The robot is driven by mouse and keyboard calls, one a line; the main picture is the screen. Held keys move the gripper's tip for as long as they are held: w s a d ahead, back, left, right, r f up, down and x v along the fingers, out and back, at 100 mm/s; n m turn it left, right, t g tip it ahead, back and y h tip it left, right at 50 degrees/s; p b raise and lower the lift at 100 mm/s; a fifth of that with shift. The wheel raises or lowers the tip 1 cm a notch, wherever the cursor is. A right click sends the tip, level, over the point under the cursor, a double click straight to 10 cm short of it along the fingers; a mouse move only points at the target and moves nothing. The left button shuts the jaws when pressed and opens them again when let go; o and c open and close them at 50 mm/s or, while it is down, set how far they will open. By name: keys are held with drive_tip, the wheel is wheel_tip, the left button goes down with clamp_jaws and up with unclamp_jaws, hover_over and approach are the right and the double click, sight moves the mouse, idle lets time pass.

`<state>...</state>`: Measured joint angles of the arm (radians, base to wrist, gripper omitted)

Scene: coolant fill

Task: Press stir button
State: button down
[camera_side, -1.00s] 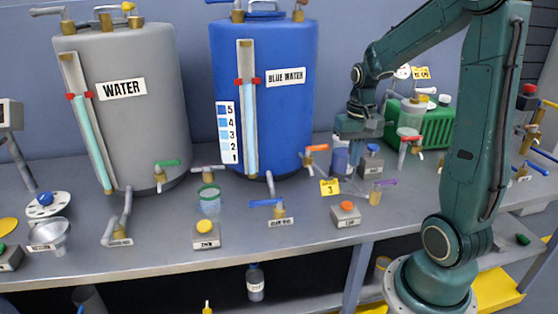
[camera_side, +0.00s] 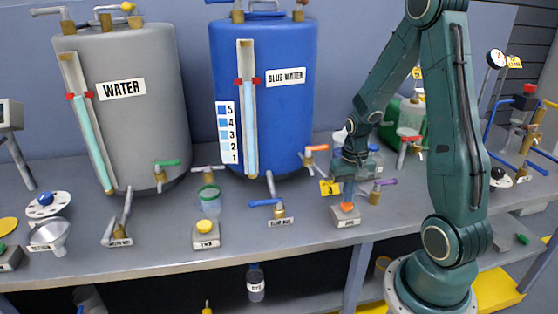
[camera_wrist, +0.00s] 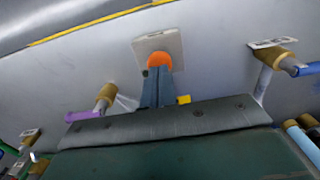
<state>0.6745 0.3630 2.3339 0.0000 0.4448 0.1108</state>
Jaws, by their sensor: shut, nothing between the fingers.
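An orange button (camera_side: 347,207) sits on a small grey box (camera_side: 346,220) with a label too small to read, near the front edge of the bench. My gripper (camera_side: 348,201) is shut and empty, pointing down with its fingertips at the orange button. In the wrist view, the fingertips (camera_wrist: 157,74) overlap the lower edge of the orange button (camera_wrist: 159,61) on its pale box (camera_wrist: 172,42). I cannot tell whether they touch it or whether it is pressed down.
A purple-handled tap (camera_side: 376,190) stands close right of the box, and a blue-handled tap (camera_side: 270,205) stands to its left. A yellow button box (camera_side: 206,232) lies further left. The blue water tank (camera_side: 262,120) rises behind.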

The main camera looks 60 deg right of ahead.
drive_tip(key=shift+f, duration=0.35)
drive_tip(key=shift+s+a+f, duration=0.1)
drive_tip(key=shift+f, duration=1)
drive_tip(key=shift+r, duration=0.1)
wheel_tip(320, 180, up, 14)
drive_tip(key=shift+r, duration=0.2)
idle(0.6)
